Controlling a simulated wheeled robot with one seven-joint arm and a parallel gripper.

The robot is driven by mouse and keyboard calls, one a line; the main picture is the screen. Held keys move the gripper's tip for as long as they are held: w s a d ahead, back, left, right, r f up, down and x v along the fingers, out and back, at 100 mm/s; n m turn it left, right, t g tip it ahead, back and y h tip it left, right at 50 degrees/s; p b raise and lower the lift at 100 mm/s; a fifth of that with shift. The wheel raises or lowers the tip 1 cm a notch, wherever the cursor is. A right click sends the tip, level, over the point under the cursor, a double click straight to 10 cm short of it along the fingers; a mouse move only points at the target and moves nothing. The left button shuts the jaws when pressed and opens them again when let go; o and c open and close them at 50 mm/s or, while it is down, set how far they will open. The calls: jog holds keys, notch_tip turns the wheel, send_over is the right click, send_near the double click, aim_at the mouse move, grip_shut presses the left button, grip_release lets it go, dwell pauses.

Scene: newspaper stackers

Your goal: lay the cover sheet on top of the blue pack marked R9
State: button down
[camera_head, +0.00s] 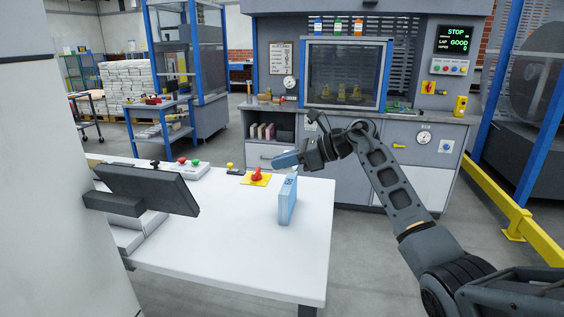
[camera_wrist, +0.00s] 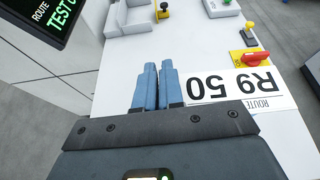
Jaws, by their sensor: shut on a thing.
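My gripper (camera_head: 284,160) is just above the pack's top, pointing left. A white panel (camera_wrist: 240,88) printed "ROUTE R9 50", upside down, shows right of the fingers. It looks like the pack's top label. I cannot tell whether the gripper or sheet touches the pack.
A red-and-yellow switch (camera_head: 256,176) sits behind the pack. A dark monitor (camera_head: 148,188) stands at the table's left, near a grey box with coloured buttons (camera_head: 187,170). The table's front middle is clear. A grey cabinet (camera_head: 350,160) stands behind.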

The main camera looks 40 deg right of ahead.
aim_at(283, 195)
jog(key=shift+f+b, duration=0.1)
jog(key=shift+b, duration=0.4)
jog(key=shift+f+b, duration=2.25)
jog(key=shift+f, duration=0.75)
jog(key=shift+f+b, duration=0.3)
jog(key=shift+f, duration=0.05)
jog(key=c, duration=1.2)
grip_release()
jog(key=shift+b+v, duration=0.5)
jog(key=shift+v, duration=3.4)
jog(key=shift+r, duration=0.1)
